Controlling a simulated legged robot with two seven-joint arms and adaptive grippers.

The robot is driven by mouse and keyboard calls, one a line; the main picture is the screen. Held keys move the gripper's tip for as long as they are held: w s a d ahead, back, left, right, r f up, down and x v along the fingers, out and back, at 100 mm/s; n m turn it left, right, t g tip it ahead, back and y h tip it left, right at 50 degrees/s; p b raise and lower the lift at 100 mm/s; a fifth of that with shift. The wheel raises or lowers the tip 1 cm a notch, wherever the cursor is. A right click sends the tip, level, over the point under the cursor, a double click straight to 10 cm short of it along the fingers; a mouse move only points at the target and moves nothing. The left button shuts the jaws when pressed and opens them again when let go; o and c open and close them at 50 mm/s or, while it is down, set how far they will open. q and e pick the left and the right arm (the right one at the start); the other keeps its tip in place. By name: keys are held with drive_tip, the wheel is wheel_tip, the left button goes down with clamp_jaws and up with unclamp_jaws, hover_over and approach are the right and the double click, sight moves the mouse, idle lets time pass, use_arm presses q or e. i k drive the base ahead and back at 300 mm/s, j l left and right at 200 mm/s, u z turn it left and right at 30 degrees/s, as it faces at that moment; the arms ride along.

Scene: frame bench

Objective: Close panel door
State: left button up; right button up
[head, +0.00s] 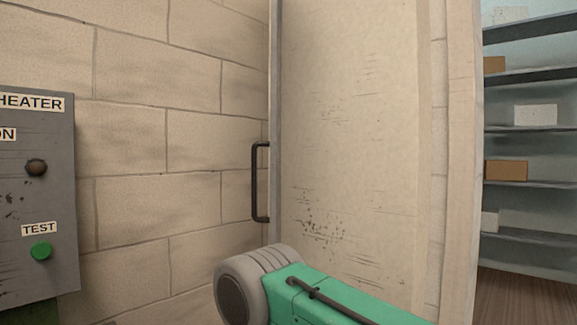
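The panel door (350,120) is a tall, cream, scuffed panel right of the middle of the head view. It stands out in front of the block wall, with its grey edge facing left. A dark bar handle (256,182) projects to the left from that edge. The door's top and bottom are out of view. Neither gripper shows. A green and grey link of my arm reaches in from the bottom right, in front of the door's lower part. I cannot tell whether it touches the door.
A grey heater control box (40,215) with a green TEST button (41,250) and a dark knob (36,167) is at the left. A block wall (150,130) lies behind. Shelves (530,130) with several boxes and a wooden floor (525,298) are at the right.

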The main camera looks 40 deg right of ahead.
sight(275, 143)
drive_tip(key=j+z, duration=0.15)
drive_tip(key=z, duration=0.3)
drive_tip(key=j+z, duration=0.15)
drive_tip(key=z, duration=0.25)
drive_tip(key=i+j+z, duration=0.1)
drive_tip(key=z, duration=0.35)
drive_tip(key=j+z, duration=0.2)
drive_tip(key=z, duration=0.25)
drive_tip(key=k+j, duration=0.15)
drive_tip(key=j, duration=0.2)
drive_tip(key=k+j, duration=0.1)
drive_tip(key=j, duration=0.3)
drive_tip(key=z, duration=0.05)
